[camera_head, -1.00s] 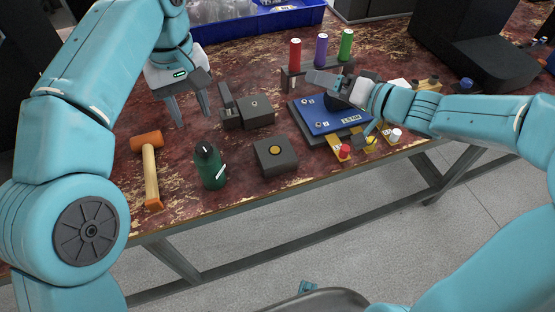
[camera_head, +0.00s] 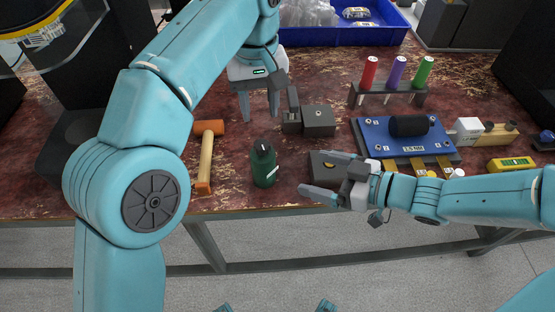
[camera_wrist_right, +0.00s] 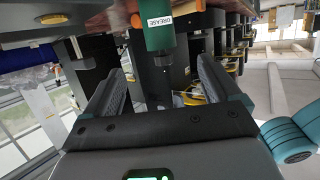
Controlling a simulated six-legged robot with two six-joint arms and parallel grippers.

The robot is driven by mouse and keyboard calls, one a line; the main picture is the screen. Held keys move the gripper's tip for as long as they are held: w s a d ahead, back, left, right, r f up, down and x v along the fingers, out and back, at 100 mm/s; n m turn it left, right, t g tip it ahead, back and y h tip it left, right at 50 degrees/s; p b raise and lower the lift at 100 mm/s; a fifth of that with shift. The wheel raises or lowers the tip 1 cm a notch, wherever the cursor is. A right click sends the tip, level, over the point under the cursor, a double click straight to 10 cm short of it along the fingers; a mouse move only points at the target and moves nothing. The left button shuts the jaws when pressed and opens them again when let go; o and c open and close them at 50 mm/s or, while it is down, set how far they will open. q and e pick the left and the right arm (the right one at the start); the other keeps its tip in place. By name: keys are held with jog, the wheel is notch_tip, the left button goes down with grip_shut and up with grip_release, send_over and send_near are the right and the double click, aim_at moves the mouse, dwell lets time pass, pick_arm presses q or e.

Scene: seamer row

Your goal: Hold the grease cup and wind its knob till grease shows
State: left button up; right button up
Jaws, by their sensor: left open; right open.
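The green grease cup (camera_head: 263,168) with a dark knob on top stands upright on the worn red bench, near its front edge. My right gripper (camera_head: 317,173) is open to the right of the cup, its fingers pointing left at it and apart from it. In the right wrist view the cup (camera_wrist_right: 158,28), labelled GREASE, shows ahead of the open, empty fingers (camera_wrist_right: 160,82). My left gripper (camera_head: 259,108) is open, points down behind the cup and appears empty. No grease can be made out.
An orange mallet (camera_head: 206,160) lies left of the cup. Dark blocks (camera_head: 319,121) stand behind it; another block (camera_head: 322,160) is partly hidden by my right gripper. A blue plate fixture (camera_head: 374,140), a rack of coloured cylinders (camera_head: 388,97) and a blue bin (camera_head: 310,36) are farther off.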

aim_at(263, 160)
jog(key=x, duration=1.5)
jog(key=c, duration=1.1)
